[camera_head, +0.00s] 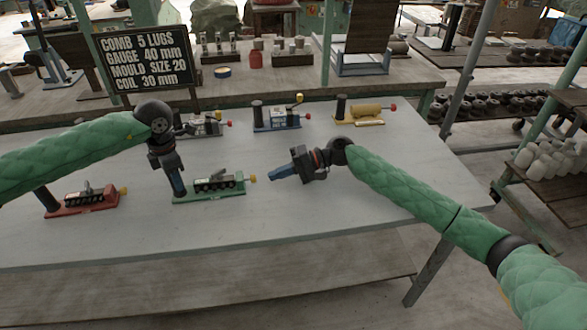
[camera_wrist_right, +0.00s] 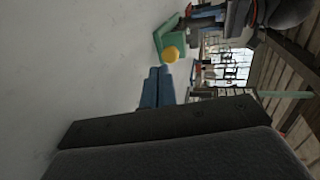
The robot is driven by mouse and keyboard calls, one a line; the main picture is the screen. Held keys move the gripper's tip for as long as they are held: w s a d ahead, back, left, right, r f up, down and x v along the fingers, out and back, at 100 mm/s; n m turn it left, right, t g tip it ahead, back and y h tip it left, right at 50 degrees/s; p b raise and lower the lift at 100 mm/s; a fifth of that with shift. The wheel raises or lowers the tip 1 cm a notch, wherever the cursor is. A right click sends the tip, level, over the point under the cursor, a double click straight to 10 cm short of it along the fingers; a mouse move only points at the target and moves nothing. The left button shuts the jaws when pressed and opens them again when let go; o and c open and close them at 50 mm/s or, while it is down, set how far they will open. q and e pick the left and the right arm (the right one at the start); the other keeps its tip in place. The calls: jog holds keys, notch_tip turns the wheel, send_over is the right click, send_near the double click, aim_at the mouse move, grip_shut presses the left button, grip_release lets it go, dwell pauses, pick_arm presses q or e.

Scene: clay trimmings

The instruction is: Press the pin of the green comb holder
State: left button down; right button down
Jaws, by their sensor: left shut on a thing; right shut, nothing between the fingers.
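The green comb holder (camera_head: 222,194) lies on the pale table, with a row of dark lugs on top and a yellow pin knob (camera_head: 252,178) at its right end. My left gripper (camera_head: 179,192) points down, shut at the holder's left end; what it grips is hidden behind its fingers, probably the holder's post. My right gripper (camera_head: 275,179) is shut and empty, its blue fingertips pointing left at the knob with a small gap. In the right wrist view the yellow knob (camera_wrist_right: 171,54) and part of the green holder (camera_wrist_right: 160,38) show just beyond the blue fingertips (camera_wrist_right: 158,72).
A red holder (camera_head: 82,204) stands to the left. Other holders stand behind: a blue one (camera_head: 276,121), a yellow one (camera_head: 360,112), and one partly behind my left arm. A black sign (camera_head: 148,60) reads comb, 5 lugs. The table (camera_head: 330,225) is clear in front.

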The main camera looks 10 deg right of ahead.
aim_at(263, 185)
jog(key=shift+s+a, duration=0.1)
jog(key=shift+a, duration=1.45)
jog(key=shift+a, duration=0.9)
jog(key=v, duration=1.2)
jog(key=shift+r, duration=0.1)
